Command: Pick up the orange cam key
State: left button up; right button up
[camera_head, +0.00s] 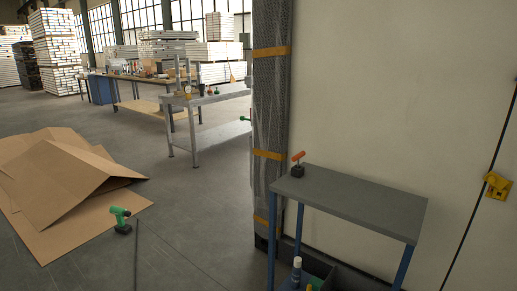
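An orange cam key (298,156) is on a grey-topped table with blue legs (350,203), near its back left corner. Its orange part is tilted, with the right end higher, and rests on or in a small black block (298,171). I cannot tell how the two are joined. Neither of my grippers is in view.
A tall pale panel stands behind the table, with a yellow latch (497,186) at right. A green drill (121,220) and cardboard sheets (65,185) are on the floor at left. A grey workbench (205,98) is farther back. The floor between is mostly clear.

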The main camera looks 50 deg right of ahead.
aim_at(296, 157)
jog(key=z, duration=0.1)
jog(key=i, duration=2.3)
jog(key=z, duration=0.8)
jog(key=i, duration=1.65)
jog(key=z, duration=1.2)
